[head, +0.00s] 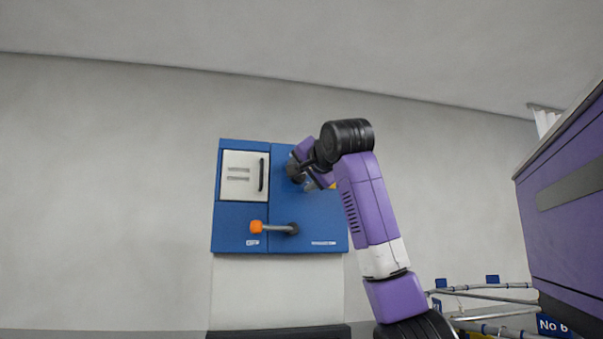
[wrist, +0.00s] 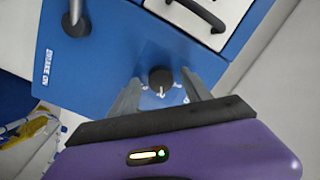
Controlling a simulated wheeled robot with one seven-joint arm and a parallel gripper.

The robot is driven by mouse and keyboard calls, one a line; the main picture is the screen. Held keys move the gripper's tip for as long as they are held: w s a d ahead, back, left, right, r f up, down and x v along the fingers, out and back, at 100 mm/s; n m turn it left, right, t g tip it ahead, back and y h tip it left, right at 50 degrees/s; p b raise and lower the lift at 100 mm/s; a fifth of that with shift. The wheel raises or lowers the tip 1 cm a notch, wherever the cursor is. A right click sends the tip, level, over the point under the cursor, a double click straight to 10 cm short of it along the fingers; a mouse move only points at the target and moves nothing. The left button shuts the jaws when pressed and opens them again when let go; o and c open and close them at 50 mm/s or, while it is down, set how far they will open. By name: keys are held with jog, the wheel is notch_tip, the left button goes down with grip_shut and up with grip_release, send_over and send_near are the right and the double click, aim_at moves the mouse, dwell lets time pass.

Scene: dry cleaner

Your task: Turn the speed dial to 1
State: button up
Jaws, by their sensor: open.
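The speed dial (wrist: 161,80) is a small dark round knob on the blue panel (wrist: 110,60). In the wrist view, light marks lie on the panel just below it, too small to read. My gripper (wrist: 161,76) is open, with one grey finger on each side of the dial. I cannot tell whether the fingers touch it. In the head view, my purple arm reaches to the upper right part of the blue panel (head: 310,215), and the gripper and wrist largely cover the dial area there.
A lever (head: 272,228) with an orange knob sits low on the panel. A white door (head: 233,188) with a black handle is at its upper left. A purple cabinet (head: 575,190) and curved rails (head: 485,298) stand at the right. The wall left of the panel is bare.

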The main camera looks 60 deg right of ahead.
grip_shut()
jog(key=shift+n, duration=0.3)
jog(key=n+g, duration=0.1)
jog(key=n, duration=0.9)
jog(key=shift+n, duration=0.4)
dwell(0.4)
